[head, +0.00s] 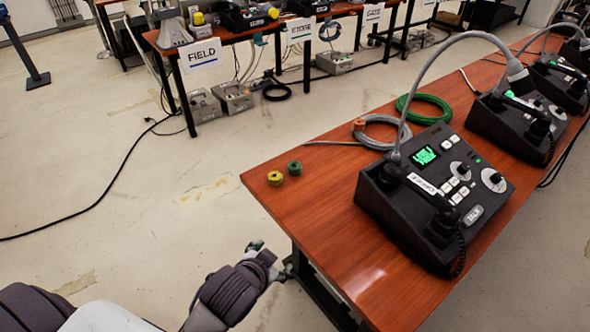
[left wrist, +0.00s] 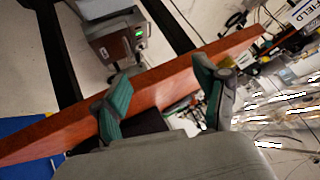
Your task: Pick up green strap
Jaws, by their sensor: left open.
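A small green roll (head: 294,168), which looks like the green strap, sits near the left corner of the red-brown wooden table (head: 330,215). A similar yellow roll (head: 275,178) lies beside it. My left gripper (head: 271,259) is beyond the table's near-left edge, over the floor side, apart from both rolls. In the left wrist view my left gripper (left wrist: 160,82) is open, with the table edge (left wrist: 160,85) showing between its fingers and nothing held. I cannot make out the green roll in that view. My right gripper is not in view.
A black paging phone (head: 435,195) with a grey gooseneck stands on the table, right of the rolls. A grey cable coil (head: 378,130) and a green cable coil (head: 424,108) lie behind it. A second table with a FIELD sign (head: 203,54) stands at the back; open floor lies between.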

